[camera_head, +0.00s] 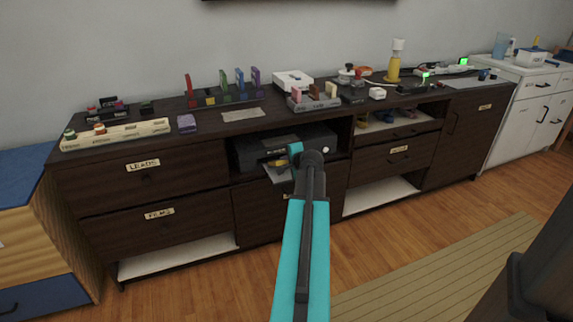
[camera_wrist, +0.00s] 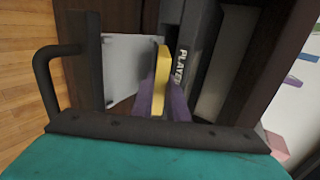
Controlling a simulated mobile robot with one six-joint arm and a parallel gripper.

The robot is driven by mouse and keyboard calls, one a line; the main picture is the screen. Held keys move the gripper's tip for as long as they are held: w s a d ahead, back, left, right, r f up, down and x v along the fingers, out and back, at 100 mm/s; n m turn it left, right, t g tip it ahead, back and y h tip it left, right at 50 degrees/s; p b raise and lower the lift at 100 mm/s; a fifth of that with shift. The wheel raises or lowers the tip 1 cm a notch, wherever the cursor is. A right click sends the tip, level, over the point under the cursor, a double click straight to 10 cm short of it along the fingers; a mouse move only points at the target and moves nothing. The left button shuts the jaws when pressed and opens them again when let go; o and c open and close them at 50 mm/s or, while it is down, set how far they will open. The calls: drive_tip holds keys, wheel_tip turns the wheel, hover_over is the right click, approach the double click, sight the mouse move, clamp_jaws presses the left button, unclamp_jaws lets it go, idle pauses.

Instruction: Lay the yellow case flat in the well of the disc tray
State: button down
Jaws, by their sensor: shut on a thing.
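The yellow case (camera_wrist: 159,82) is held between the fingers of my gripper (camera_wrist: 164,98) in the wrist view. It is seen nearly edge-on and looks roughly level. In the head view, the case (camera_head: 279,163) shows just left of my teal wrist, over the disc tray (camera_head: 279,175). The pale grey tray (camera_wrist: 128,68) sticks out of the black player (camera_wrist: 185,45) in the wrist view. The case appears above the tray. I cannot tell whether they touch. The fingers and case partly hide the tray, and its well is not clear. My arm hides part of the player (camera_head: 255,146) in the head view.
The player sits in an open bay of the dark cabinet, with shelf sides and the counter (camera_head: 270,112) close around it. Drawers (camera_head: 145,175) are to the left. The wooden floor in front is open.

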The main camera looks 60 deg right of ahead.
idle(0.3)
drive_tip(key=c, duration=1.7)
unclamp_jaws()
drive_tip(key=shift+o, duration=0.2)
drive_tip(key=shift+s+a, duration=0.1)
drive_tip(key=b+v, duration=0.3)
drive_tip(key=v, duration=1)
drive_tip(key=shift+s+a, duration=0.15)
drive_tip(key=shift+s, duration=0.05)
drive_tip(key=shift+r, duration=0.15)
